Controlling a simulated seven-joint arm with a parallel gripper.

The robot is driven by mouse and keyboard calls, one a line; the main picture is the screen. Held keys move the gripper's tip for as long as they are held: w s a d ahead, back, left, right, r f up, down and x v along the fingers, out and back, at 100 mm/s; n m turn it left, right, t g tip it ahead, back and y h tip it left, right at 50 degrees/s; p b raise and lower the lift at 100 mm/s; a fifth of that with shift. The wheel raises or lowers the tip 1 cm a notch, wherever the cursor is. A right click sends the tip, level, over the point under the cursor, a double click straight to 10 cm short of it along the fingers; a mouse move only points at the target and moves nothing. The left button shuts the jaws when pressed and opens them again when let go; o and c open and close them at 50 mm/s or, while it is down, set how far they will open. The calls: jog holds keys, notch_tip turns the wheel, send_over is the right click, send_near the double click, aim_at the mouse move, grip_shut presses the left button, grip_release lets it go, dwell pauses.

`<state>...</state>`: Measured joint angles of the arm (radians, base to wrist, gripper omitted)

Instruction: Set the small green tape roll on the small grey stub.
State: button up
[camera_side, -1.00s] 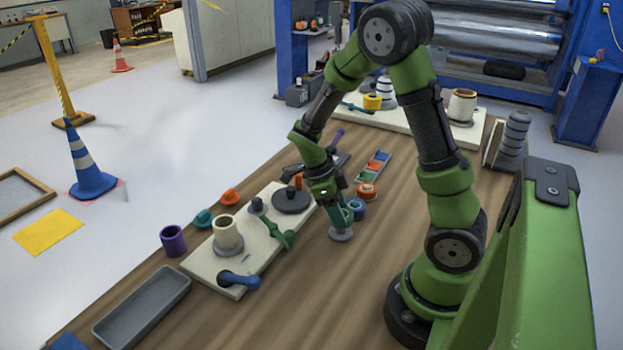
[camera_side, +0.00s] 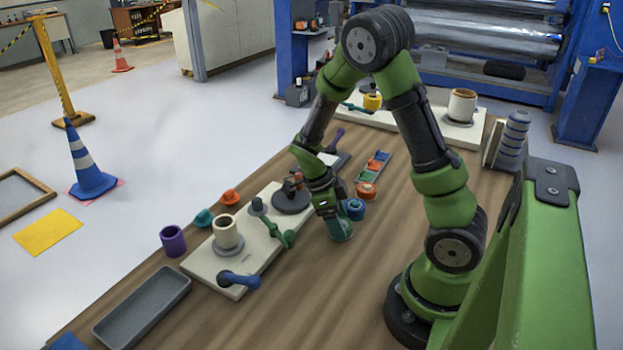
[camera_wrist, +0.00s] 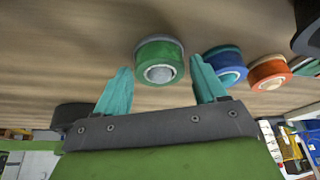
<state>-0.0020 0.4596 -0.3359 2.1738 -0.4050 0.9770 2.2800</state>
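The small green tape roll (camera_wrist: 160,60) lies on the wooden table, showing a pale grey centre in the wrist view. In the side view it is the round green thing (camera_side: 341,234) under my gripper, partly hidden by it. My gripper (camera_wrist: 160,66) is open, with one teal finger on each side of the roll; I cannot tell whether either touches it. A small grey stub (camera_side: 257,206) stands upright on the cream board, left of my gripper, between a cream roll and a dark disc.
A blue roll (camera_side: 355,209) and an orange roll (camera_side: 367,190) lie close behind the green one. The cream board (camera_side: 208,267) also carries a cream roll (camera_side: 228,234), a dark disc (camera_side: 291,201), a green handle and a blue handle. A grey tray (camera_side: 142,308) is at front left. The table's front middle is clear.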

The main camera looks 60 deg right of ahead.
jog(key=shift+o, duration=0.9)
jog(key=v, duration=1.7)
